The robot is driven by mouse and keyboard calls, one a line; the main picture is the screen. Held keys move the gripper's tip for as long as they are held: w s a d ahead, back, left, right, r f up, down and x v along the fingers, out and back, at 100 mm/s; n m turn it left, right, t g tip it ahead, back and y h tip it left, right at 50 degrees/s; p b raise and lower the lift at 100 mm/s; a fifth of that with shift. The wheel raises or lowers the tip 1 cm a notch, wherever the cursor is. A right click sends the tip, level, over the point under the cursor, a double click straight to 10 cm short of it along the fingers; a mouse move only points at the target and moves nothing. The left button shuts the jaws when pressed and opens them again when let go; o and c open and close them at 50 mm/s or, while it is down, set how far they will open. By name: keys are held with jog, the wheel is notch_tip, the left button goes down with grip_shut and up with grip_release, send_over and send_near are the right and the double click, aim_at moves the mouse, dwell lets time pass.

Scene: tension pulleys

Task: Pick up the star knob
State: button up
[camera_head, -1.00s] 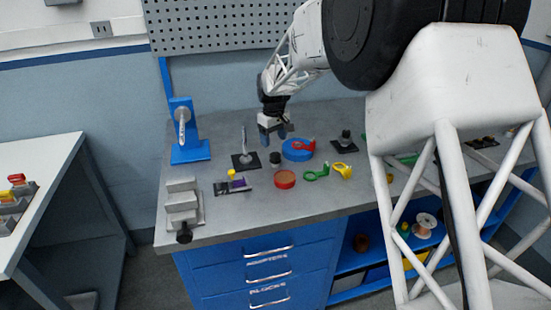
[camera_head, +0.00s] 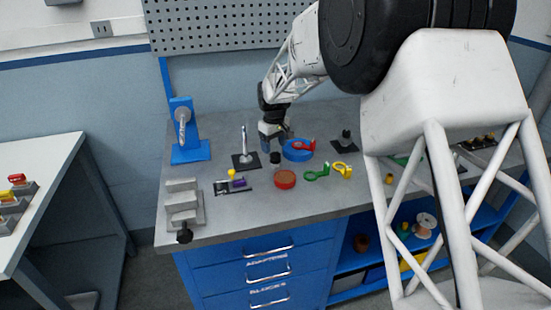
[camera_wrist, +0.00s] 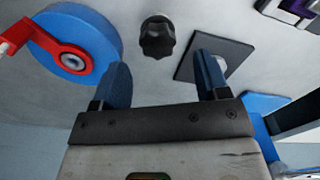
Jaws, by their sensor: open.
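The star knob (camera_wrist: 157,40) is black with a lobed rim and lies on the grey bench; a pale round part shows at its far edge in the wrist view. In the head view it is a small dark shape (camera_head: 275,158) just in front of my gripper (camera_head: 272,139). In the wrist view my gripper (camera_wrist: 160,72) is open, its two blue fingers spread wide with nothing between them. The knob appears just beyond the fingertips, in line with the gap. I cannot tell the exact height of the fingertips above the bench.
A blue disc (camera_wrist: 55,22) with a red piece lies close on one side of the knob. A black square plate with an upright metal post (camera_head: 244,145) stands close on the other. A red disc (camera_head: 285,179) and green and yellow hooks (camera_head: 340,171) lie nearer the bench front.

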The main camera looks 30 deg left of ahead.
aim_at(276, 154)
jog(key=shift+d+f, duration=0.15)
jog(key=shift+f, duration=1.15)
jog(key=shift+d+f, duration=0.15)
jog(key=shift+f, duration=1.15)
jog(key=c, duration=0.9)
jog(key=shift+r, duration=0.15)
jog(key=shift+r, duration=1.4)
jog(key=shift+s+d+r, duration=0.1)
jog(key=shift+s+r, duration=0.1)
jog(key=shift+r, duration=0.1)
jog(key=s+d, duration=0.3)
jog(key=s, duration=0.1)
jog(key=s+d+r, duration=0.1)
jog(key=s+d, duration=0.2)
jog(key=d, duration=0.1)
jog(key=s+d, duration=0.3)
jog(key=s, duration=0.1)
jog(key=shift+s+d+r, duration=0.15)
jog(key=shift+s, duration=0.2)
